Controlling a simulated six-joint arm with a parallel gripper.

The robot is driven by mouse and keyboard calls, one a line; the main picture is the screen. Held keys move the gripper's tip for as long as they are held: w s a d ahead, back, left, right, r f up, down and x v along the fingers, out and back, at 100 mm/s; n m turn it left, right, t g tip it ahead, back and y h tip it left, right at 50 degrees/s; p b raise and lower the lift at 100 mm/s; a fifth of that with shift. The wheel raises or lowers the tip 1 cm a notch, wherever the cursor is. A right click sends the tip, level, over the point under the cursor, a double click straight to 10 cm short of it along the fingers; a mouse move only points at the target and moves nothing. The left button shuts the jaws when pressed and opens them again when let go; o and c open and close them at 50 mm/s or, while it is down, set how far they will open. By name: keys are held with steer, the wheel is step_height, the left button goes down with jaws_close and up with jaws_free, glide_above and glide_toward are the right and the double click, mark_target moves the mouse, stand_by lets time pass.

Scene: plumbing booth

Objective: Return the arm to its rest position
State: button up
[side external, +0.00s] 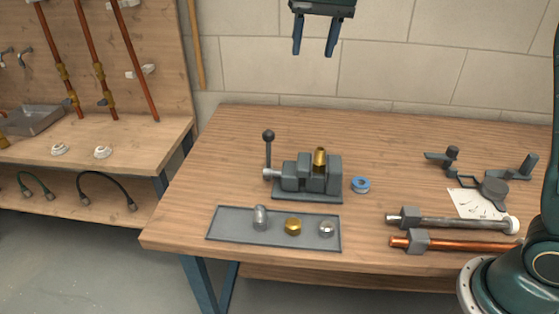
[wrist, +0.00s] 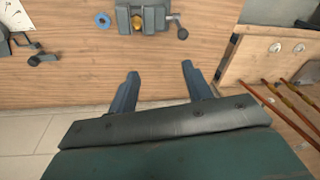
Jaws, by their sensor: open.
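My gripper (side external: 315,38) is at the top of the side external view, high above the back of the workbench, with its two blue fingers apart and nothing between them. The wrist view also shows the open, empty fingers (wrist: 158,85). A grey vise (side external: 310,176) with a lever stands on the workbench (side external: 220,165), well below my gripper. A brass fitting (side external: 320,157) sits upright in the vise. The vise also shows at the top of the wrist view (wrist: 150,14).
A grey mat (side external: 272,238) holds a brass part and two silvery parts. A blue ring (side external: 360,185) lies right of the vise. Two pipes (side external: 450,220) (side external: 455,244) lie at the right. A side bench (side external: 110,140) with copper pipes stands left. A block wall (side external: 400,70) is behind.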

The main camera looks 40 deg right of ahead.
steer(key=s+d+f+n+t, duration=0.1)
steer(key=s+f+n, duration=0.1)
steer(key=s, duration=0.8)
steer(key=s+d+f+n+t, duration=0.1)
steer(key=s+f, duration=0.3)
steer(key=s, duration=0.6)
steer(key=s+d+f+n+t, duration=0.1)
steer(key=s+d+f+n, duration=0.2)
steer(key=s, duration=0.7)
steer(key=shift+s+f+t, duration=0.15)
steer(key=shift+f+t, duration=0.1)
steer(key=shift+t, duration=0.05)
